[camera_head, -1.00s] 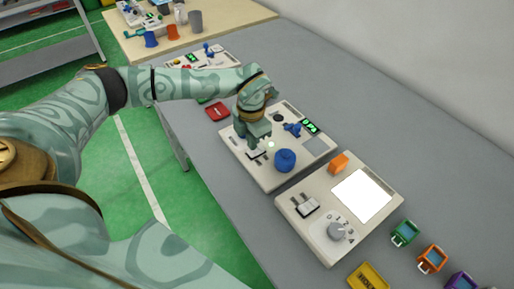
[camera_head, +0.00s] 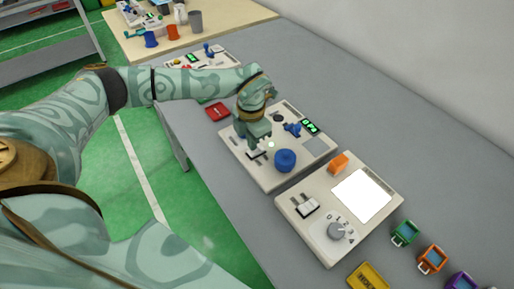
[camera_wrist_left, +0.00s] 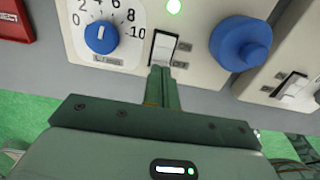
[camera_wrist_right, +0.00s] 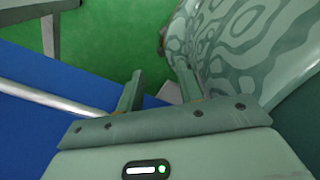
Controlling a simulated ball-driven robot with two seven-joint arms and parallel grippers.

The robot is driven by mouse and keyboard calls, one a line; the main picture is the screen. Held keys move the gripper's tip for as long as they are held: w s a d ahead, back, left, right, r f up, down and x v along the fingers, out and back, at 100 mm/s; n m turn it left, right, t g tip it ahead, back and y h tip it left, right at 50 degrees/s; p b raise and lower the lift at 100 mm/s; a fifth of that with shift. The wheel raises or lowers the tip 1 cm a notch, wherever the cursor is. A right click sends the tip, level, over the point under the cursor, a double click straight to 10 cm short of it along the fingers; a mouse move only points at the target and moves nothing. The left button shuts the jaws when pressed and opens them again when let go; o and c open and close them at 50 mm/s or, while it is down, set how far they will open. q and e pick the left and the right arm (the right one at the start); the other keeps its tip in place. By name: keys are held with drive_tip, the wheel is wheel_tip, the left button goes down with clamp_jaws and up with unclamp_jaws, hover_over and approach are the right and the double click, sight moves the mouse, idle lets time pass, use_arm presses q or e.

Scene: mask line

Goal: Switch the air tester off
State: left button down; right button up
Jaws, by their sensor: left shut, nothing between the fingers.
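My left gripper (camera_head: 253,146) is shut and empty, pointing down at this switch. In the left wrist view its fingertips (camera_wrist_left: 161,70) are at the near end of the rocker switch (camera_wrist_left: 164,46); I cannot tell whether they touch. A lit green lamp (camera_wrist_left: 174,6) is beyond the switch. My right gripper (camera_wrist_right: 160,88) shows only in its wrist view, open and empty, away from the panels.
A 0–10 dial (camera_wrist_left: 102,38) sits left of the switch, the blue knob (camera_wrist_left: 240,43) right. A second panel (camera_head: 292,207) with a white screen, switches and grey dial is close by. A red tray (camera_head: 218,112) and small coloured frames (camera_head: 405,233) lie on the grey bench.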

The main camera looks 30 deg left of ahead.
sight(253, 152)
use_arm(q)
drive_tip(key=shift+f+b, duration=0.4)
drive_tip(key=shift+f, duration=0.5)
idle(0.8)
wheel_tip(253, 152, up, 7)
drive_tip(key=p, duration=0.6)
drive_tip(key=shift+r, duration=0.1)
drive_tip(key=shift+d, duration=0.1)
idle(0.3)
